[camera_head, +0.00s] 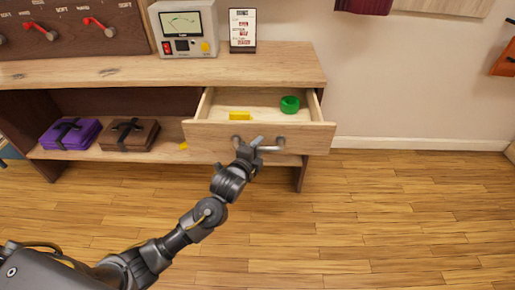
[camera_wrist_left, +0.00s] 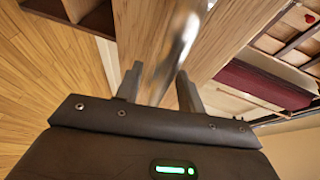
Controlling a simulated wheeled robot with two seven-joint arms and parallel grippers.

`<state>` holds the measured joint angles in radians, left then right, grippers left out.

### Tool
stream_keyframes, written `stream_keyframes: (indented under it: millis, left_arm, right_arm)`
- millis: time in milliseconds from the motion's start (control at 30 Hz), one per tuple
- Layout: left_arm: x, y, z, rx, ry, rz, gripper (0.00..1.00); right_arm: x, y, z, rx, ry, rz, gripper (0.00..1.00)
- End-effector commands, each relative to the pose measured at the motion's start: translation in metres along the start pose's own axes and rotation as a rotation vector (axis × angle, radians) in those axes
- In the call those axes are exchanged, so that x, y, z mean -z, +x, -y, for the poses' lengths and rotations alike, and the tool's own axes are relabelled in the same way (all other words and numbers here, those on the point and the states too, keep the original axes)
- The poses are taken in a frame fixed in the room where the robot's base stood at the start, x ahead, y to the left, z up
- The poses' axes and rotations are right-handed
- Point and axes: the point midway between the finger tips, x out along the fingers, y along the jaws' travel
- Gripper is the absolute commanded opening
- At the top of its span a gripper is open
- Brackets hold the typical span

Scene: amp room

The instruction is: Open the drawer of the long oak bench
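The long oak bench (camera_head: 130,70) stands against the wall. Its drawer (camera_head: 205,133) is pulled out at the right end, with its inside showing. A pale bar handle (camera_head: 271,148) is on the drawer front. My left gripper (camera_head: 250,145) is at the left part of this handle. In the left wrist view, the two fingers (camera_wrist_left: 159,75) stand apart, with the blurred handle (camera_wrist_left: 183,40) passing between them near the right finger. A gap shows beside the bar. My right gripper is in neither view.
A yellow block (camera_head: 240,115) and a green round object (camera_head: 290,104) lie in the drawer. A purple case (camera_head: 68,134) and a brown case (camera_head: 129,135) sit on the lower shelf. A meter box (camera_head: 184,28) and a framed card (camera_head: 242,30) stand on top. The wooden floor (camera_head: 400,215) is clear.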

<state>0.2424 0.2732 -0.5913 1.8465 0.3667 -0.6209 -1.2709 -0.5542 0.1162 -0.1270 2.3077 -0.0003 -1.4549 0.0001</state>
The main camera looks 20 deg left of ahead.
Motion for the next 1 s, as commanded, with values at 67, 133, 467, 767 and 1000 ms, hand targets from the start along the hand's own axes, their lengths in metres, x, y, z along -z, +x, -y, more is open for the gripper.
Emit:
stream_keyframes:
  millis: [67, 133, 467, 767, 1000]
  left_arm:
    - [-0.001, 0.0, 0.0, 0.0, 0.0, 0.001, 0.4]
    - [-0.001, 0.0, 0.0, 0.0, 0.0, 0.001, 0.4]
    - [-0.001, -0.023, 0.001, -0.002, 0.0, 0.001, 0.4]
    - [0.0, -0.082, 0.001, -0.002, -0.001, 0.0, 0.4]
    - [0.0, -0.106, 0.0, -0.001, -0.001, 0.001, 0.4]
  right_arm:
    - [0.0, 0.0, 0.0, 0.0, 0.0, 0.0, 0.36]
    - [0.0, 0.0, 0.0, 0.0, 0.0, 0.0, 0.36]
    - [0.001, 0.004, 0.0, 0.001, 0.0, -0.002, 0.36]
    - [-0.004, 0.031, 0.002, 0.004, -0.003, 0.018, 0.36]
    - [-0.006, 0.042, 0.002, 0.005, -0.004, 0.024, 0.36]
